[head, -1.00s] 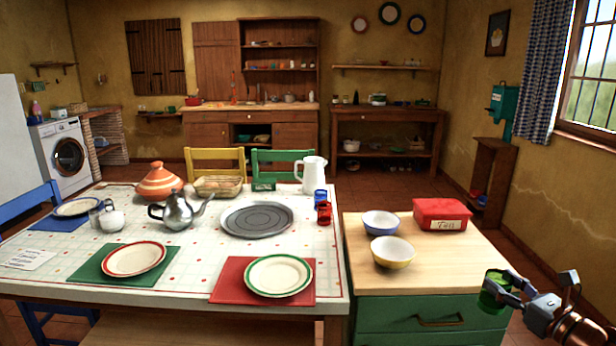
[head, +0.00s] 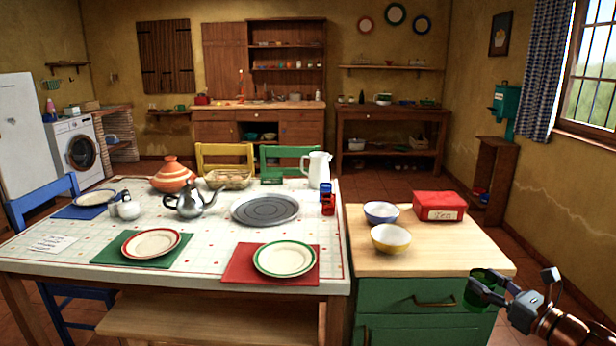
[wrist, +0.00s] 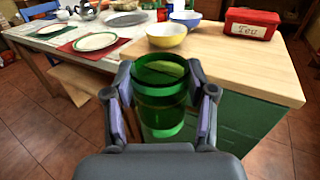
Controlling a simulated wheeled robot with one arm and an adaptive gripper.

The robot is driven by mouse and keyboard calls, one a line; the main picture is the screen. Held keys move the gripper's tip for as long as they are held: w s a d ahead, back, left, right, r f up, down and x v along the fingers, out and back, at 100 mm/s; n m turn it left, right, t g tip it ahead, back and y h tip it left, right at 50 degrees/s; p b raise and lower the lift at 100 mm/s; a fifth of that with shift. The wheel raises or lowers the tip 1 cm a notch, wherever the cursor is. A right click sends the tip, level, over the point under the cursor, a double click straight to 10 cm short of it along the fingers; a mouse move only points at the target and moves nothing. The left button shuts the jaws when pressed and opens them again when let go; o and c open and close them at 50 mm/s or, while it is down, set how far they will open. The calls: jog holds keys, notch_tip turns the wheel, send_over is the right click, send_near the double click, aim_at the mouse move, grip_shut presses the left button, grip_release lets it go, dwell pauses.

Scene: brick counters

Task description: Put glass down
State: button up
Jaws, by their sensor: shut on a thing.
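My gripper (head: 486,290) is shut on a green glass (wrist: 161,105). In the wrist view the glass stands upright between the two fingers, open end up. In the head view the glass (head: 484,277) is at the lower right, in front of the green cabinet's right front corner. It is held in the air beside the wooden cabinet top (head: 440,252), not over it. On the dining table, a blue glass (head: 325,190) and a red glass (head: 328,205) stand close together near the right edge.
On the cabinet top are a yellow bowl (head: 390,240), a blue bowl (head: 381,213) and a red tea tin (head: 440,206). Its front right part is bare. A plate on a red mat (head: 236,272) lies on the table (head: 212,240). A bench (head: 200,322) is in front.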

jog(key=w+a+f+n+g+y, duration=0.1)
jog(key=w+a+n+g+y, duration=0.15)
jog(key=a, duration=0.55)
jog(key=w+a+f+n+g+y+p, duration=0.1)
jog(key=w+a+f+n+g+y, duration=0.15)
jog(key=a, duration=0.55)
jog(key=w+a+n+g+y, duration=0.15)
jog(key=w+a, duration=0.25)
jog(key=a, duration=0.4)
jog(key=shift+t+y, duration=0.25)
jog(key=shift+y, duration=0.2)
jog(key=r+p, duration=0.1)
jog(key=p, duration=0.3)
jog(key=r+p, duration=0.2)
jog(key=p, duration=0.2)
jog(key=r+p, duration=0.1)
jog(key=p, duration=0.3)
jog(key=shift+s+d+r+p, duration=0.2)
jog(key=shift+d+r+p, duration=0.05)
jog(key=shift+r+p, duration=0.1)
jog(key=shift+f, duration=0.1)
